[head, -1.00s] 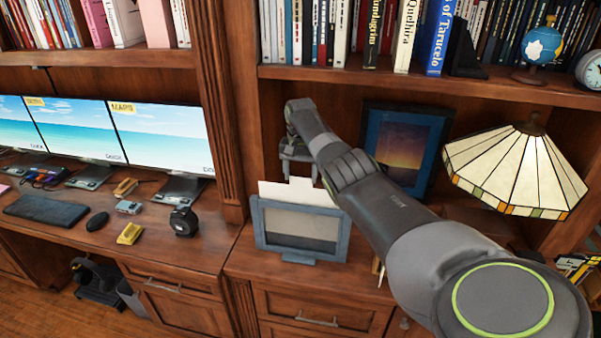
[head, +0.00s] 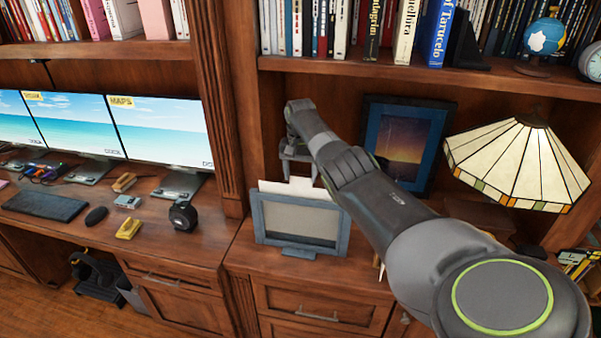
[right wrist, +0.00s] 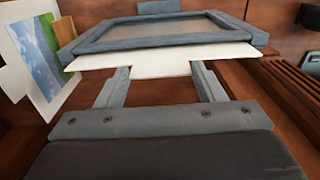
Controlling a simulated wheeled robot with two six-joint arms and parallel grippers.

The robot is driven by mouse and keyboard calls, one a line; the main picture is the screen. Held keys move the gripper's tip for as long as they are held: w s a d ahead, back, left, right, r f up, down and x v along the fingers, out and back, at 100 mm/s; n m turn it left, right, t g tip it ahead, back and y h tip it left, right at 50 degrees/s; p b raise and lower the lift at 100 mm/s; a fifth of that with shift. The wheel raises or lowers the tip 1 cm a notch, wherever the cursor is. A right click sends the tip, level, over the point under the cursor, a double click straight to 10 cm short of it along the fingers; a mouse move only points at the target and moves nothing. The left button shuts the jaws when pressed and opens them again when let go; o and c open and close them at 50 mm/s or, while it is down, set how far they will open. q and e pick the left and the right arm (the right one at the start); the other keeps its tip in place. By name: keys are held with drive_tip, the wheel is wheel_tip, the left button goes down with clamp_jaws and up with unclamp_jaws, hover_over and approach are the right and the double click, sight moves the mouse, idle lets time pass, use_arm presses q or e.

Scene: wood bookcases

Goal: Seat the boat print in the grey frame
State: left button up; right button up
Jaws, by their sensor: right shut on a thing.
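The grey frame (head: 256,222) stands upright on its foot on the wooden cabinet top. It also shows in the right wrist view (right wrist: 88,42). A white print (head: 284,188) sticks up above the frame's top edge; its lower part is inside or behind the frame, I cannot tell which. No boat shows on it. In the right wrist view its white tab (right wrist: 160,66) lies between the fingertips of my right gripper (right wrist: 160,75), which is shut on it. In the head view this gripper (head: 298,172) is above the frame. My left gripper is not in view.
A dark-framed sunset picture (head: 404,145) and a stained-glass lamp (head: 518,165) stand at the right. A blue-and-green print with a white border (right wrist: 38,55) is beside the frame in the right wrist view. A desk with monitors (head: 160,130) is at the left.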

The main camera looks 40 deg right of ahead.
drive_tip(key=shift+f+b, duration=1.55)
drive_tip(key=shift+f, duration=0.65)
drive_tip(key=o, duration=1.4)
drive_tip(key=shift+r, duration=0.1)
wheel_tip(320, 180, up, 17)
drive_tip(key=b, duration=0.3)
drive_tip(key=shift+s+a+r, duration=0.1)
drive_tip(key=shift+r, duration=0.05)
